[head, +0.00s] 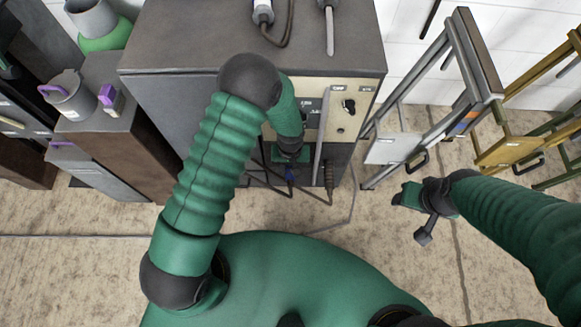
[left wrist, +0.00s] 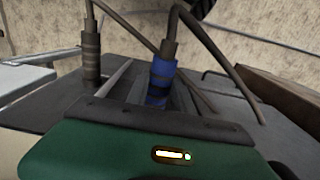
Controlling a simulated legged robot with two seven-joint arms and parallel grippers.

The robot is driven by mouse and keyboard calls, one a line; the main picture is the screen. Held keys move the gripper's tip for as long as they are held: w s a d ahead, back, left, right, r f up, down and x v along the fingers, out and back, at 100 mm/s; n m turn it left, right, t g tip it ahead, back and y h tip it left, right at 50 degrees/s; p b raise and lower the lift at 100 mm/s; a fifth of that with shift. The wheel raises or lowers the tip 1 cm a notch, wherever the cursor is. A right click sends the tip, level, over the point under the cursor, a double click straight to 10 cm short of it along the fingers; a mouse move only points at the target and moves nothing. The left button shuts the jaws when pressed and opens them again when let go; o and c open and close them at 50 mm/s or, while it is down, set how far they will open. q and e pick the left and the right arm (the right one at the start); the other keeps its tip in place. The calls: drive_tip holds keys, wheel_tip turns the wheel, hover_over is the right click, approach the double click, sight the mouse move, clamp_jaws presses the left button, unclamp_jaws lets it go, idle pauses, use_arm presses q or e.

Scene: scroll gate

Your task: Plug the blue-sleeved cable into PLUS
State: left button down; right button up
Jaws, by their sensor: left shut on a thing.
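The blue-sleeved cable (head: 289,173) is at the front of the grey cabinet, below its beige panel (head: 349,100). My left gripper (head: 289,156) is shut on it, with the arm hiding part of the panel. In the left wrist view the blue sleeve (left wrist: 160,80) stands up just beyond the gripper's dark edge, a dark cable leaving its top. The plug's tip is hidden. The panel has small labels too small to read, so I cannot tell which marks PLUS. My right gripper (head: 412,203) is away to the right, over the floor; its jaw state is unclear.
A second dark cable plug (head: 328,176) hangs beside the blue one and also shows in the left wrist view (left wrist: 91,55). A black knob (head: 349,106) sits on the panel. A grey metal frame (head: 440,85) stands right of the cabinet. The floor in front is mostly clear.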

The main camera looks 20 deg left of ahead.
use_arm(q)
drive_tip(key=shift+s+p, duration=0.15)
drive_tip(key=shift+p, duration=0.25)
drive_tip(key=shift+w, duration=0.2)
idle(0.8)
drive_tip(key=c, duration=0.9)
unclamp_jaws()
drive_tip(key=shift+c, duration=0.2)
drive_tip(key=o, duration=0.5)
drive_tip(key=shift+o, duration=0.2)
